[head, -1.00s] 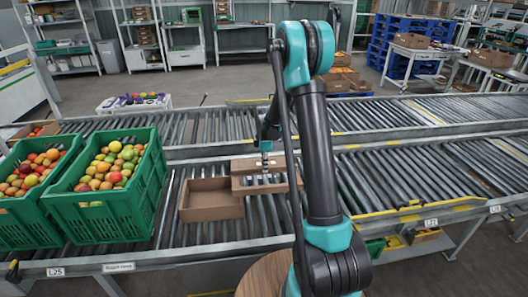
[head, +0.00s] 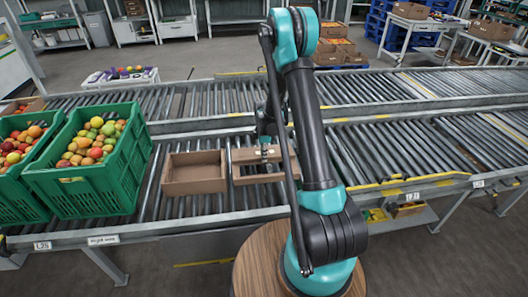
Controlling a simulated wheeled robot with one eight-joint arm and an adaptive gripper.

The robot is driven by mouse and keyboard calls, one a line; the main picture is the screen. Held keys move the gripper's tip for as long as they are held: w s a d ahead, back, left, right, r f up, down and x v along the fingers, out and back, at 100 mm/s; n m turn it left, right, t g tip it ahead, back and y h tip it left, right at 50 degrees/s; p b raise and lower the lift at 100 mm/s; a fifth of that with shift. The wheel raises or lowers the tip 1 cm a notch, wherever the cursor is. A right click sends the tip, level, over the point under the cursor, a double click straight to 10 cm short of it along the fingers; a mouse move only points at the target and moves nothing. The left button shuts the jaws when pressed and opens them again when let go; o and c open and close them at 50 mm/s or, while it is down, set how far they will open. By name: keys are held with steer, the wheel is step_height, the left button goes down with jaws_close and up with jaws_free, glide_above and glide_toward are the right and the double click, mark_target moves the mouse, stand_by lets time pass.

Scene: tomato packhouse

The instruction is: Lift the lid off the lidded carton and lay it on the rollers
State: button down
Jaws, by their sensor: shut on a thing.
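The brown carton (head: 193,187) stands open on the near conveyor, its empty inside showing. Its brown lid (head: 246,180) is off it, just to its right and partly hidden behind my arm. My gripper (head: 268,153) is over the lid and shut on it. The lid lies roughly flat, low over the rollers (head: 220,205). I cannot tell whether it touches them.
Two green crates of tomatoes, the nearer one (head: 75,190) and one at the left edge (head: 15,205), stand left of the carton. The near conveyor is clear to the right of my arm (head: 390,155). A second roller line (head: 200,100) runs behind.

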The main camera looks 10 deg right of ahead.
steer(key=shift+f, duration=1.7)
steer(key=c, duration=1.4)
jaws_free()
steer(key=shift+o, duration=0.2)
steer(key=c, duration=0.3)
steer(key=shift+c, duration=0.2)
steer(key=shift+r, duration=0.1)
